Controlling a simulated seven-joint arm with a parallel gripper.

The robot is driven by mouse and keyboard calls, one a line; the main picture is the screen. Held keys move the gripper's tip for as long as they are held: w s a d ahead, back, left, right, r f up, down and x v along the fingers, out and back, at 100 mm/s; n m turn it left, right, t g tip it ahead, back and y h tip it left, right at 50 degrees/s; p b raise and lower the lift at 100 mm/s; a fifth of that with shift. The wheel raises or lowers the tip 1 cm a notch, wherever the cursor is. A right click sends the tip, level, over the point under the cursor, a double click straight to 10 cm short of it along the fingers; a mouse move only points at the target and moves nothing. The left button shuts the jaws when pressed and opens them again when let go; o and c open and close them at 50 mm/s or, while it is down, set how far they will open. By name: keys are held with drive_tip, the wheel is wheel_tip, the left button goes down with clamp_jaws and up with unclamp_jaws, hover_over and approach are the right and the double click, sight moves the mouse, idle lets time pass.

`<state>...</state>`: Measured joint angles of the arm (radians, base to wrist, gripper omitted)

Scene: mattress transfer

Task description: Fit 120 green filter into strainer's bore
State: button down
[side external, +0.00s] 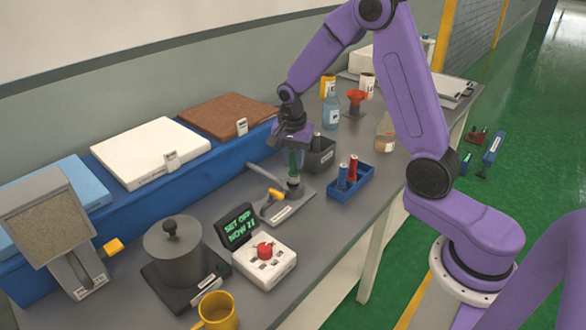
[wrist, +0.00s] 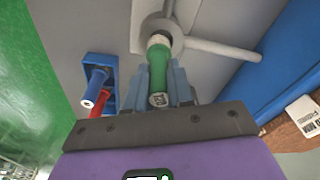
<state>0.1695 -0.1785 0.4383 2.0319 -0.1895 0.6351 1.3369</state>
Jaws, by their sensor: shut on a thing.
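My gripper (side external: 293,150) points down over the strainer and is shut on the green filter (side external: 293,165). In the wrist view the fingers of my gripper (wrist: 160,78) lie on both sides of the green filter (wrist: 159,66), whose near end bears a marking too small to read surely. The filter stands about upright, its pale far end at the strainer's round mouth. The grey strainer (side external: 295,189) stands on a flat plate with a yellow-ended lever; it also shows in the wrist view (wrist: 148,27). The bore is hidden, so I cannot tell how deep the filter's tip sits.
A blue holder (side external: 358,188) with blue and red filters stands right of the strainer. A dark grey bin (side external: 319,160) is close behind. A display (side external: 238,227), a red-knob box (side external: 265,262) and a lidded pot (side external: 176,255) stand in front. A long blue bench (side external: 190,165) runs along the wall.

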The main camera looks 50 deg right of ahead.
sight(293, 169)
drive_tip(key=shift+w+f, duration=0.2)
drive_tip(key=shift+f, duration=1.55)
drive_tip(key=shift+f, duration=0.1)
drive_tip(key=c, duration=1)
unclamp_jaws()
drive_tip(key=shift+f, duration=0.1)
